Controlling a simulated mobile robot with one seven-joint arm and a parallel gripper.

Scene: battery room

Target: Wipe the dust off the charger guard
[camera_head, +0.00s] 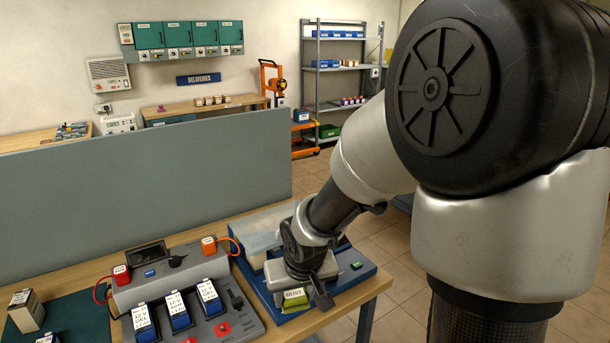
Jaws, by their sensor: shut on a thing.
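My gripper (306,285) points down at the blue base (352,281) near the right end of the bench. It is shut on a small yellow-green block marked DUST (294,298); the jaws and wrist partly cover it. Whether the block touches the surface below is hard to tell. A pale, partly see-through cover (262,226), which looks like the charger guard, stands on the blue base just behind my gripper. My arm hides its right part. No dust on it can be made out at this size.
To the left stands a grey charger unit (170,287) with several labelled batteries and red and orange leads. A grey partition (140,190) runs behind the bench. A small green item (357,265) lies on the blue base. Open floor shows to the right.

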